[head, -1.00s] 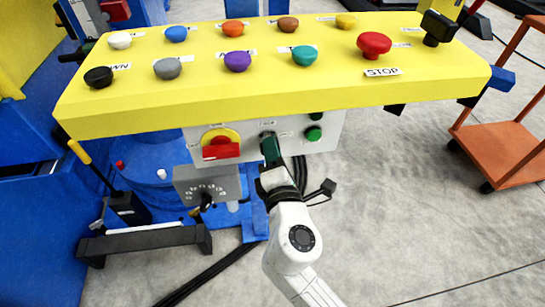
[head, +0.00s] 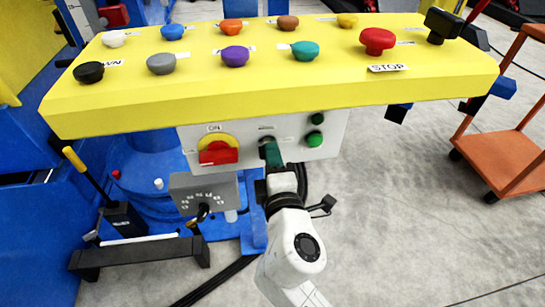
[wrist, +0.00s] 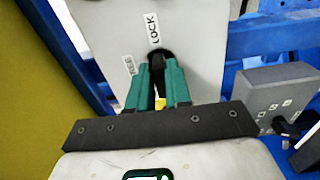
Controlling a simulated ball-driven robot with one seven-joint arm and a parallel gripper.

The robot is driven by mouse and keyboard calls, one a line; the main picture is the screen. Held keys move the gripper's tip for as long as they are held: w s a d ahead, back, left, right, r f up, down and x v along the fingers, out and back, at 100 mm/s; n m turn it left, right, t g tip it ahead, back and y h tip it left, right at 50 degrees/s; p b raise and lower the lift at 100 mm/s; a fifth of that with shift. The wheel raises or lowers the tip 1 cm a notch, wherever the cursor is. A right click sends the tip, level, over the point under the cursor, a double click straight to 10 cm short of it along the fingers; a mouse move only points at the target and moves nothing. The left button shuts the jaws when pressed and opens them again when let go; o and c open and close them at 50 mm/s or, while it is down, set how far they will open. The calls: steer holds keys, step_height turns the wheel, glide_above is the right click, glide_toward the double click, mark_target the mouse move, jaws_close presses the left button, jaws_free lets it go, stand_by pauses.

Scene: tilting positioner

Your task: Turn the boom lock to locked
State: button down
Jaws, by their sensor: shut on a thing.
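The boom lock is a small black knob (wrist: 160,56) on a light grey panel (wrist: 105,30). In the wrist view a LOCK label is just above the knob and a FREE label is to its left. My gripper (wrist: 160,80) has green fingers on both sides of the knob and is shut on it. A small yellow part shows between the fingers. In the head view my gripper (head: 272,155) reaches up to the panel below the yellow console. The fingers hide much of the knob, so I cannot tell exactly where it points.
A red-and-yellow switch (head: 218,151) is left of the knob, and green buttons (head: 315,138) are to its right. The yellow console (head: 270,110) with coloured buttons overhangs the panel. A grey dial box (head: 203,193) sits lower left. Open floor lies right, with an orange cart (head: 500,160).

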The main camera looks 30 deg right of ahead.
steer(key=shift+f, duration=0.1)
steer(key=c, duration=1.1)
jaws_free()
steer(key=shift+c, duration=0.2)
steer(key=v, duration=1)
steer(key=shift+s, duration=0.4)
steer(key=shift+a, duration=0.1)
